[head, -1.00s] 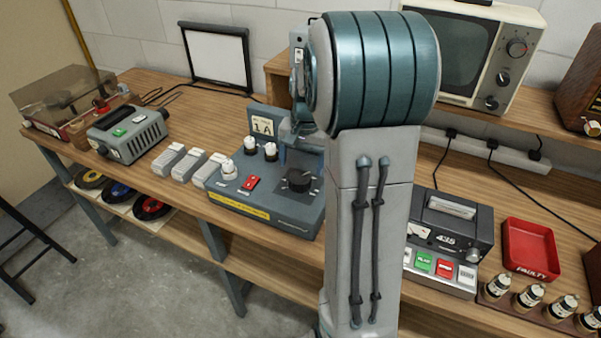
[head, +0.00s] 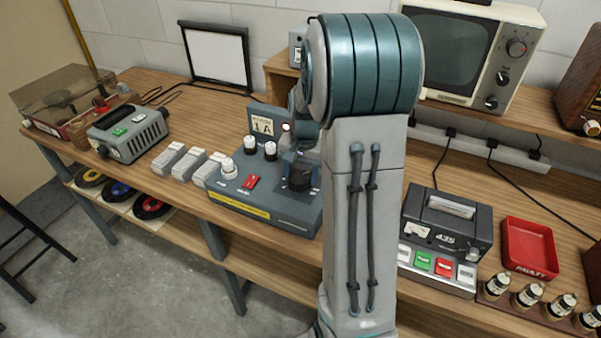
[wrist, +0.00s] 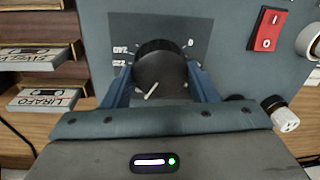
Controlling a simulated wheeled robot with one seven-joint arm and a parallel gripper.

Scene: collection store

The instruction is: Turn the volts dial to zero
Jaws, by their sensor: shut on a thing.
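The volts dial (head: 299,180) is a black round knob on the sloping top of a grey-blue tester box (head: 262,222). In the wrist view the dial (wrist: 160,72) sits between the two blue fingers of my gripper (wrist: 162,76), which is shut on it from both sides. A white pointer line on the knob points to the lower left there. A "0" (wrist: 190,43) is printed at the upper right of the dial, and larger numbers, too small to read surely, are at its left. In the head view my gripper (head: 298,165) is at the dial, partly hidden by my arm.
A red rocker switch (head: 250,182) and several white-topped knobs stand left of the dial. Cassettes (head: 180,160) lie left of the box. A tape recorder (head: 445,240) and a red tray (head: 530,247) are to the right.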

